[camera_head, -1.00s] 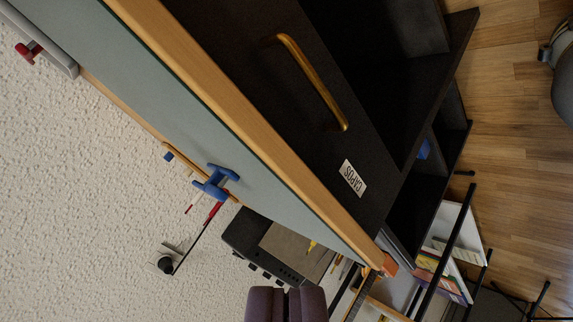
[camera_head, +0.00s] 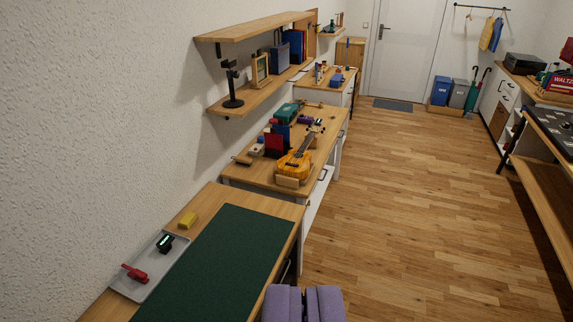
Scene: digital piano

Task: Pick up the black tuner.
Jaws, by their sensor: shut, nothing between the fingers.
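A small black tuner (camera_head: 165,242) with a pale lit face lies in the grey tray (camera_head: 143,289) at the lower left, on the wooden bench by the wall. A red clip-like object (camera_head: 134,273) lies in the same tray, nearer to me. My gripper (camera_head: 304,292) shows at the bottom edge, with its two purple-grey fingers together and nothing between them. It appears to the right of the bench and well apart from the tuner.
A second bench (camera_head: 333,130) beyond holds a ukulele (camera_head: 297,160). Wall shelves (camera_head: 250,98) overhang it. The wooden floor (camera_head: 420,220) at the right is open.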

